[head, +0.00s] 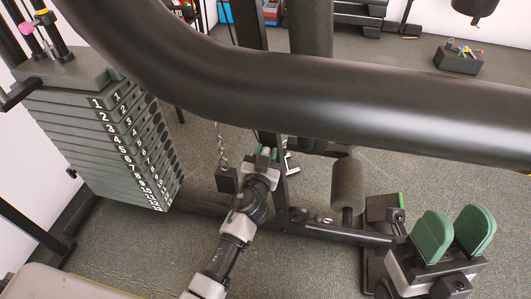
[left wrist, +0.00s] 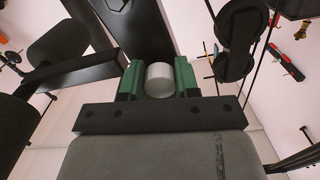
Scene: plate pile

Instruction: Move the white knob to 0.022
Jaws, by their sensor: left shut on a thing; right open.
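The white knob (left wrist: 159,80) is a short, pale, round piece. In the left wrist view it sits between the two green fingers of my left gripper (left wrist: 158,82), which is shut on it. In the head view my left gripper (head: 266,154) reaches to the dark upright post in the middle of the machine, and the knob is hidden there. My right gripper (head: 454,236), with two green pads standing apart, is open and empty at the lower right.
A thick black bar (head: 300,95) crosses the head view above my left arm. A numbered weight stack (head: 120,135) stands at the left. A foam roller (head: 347,185) and a low black beam (head: 330,231) lie near my grippers. Grey floor (head: 420,185) is open at the right.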

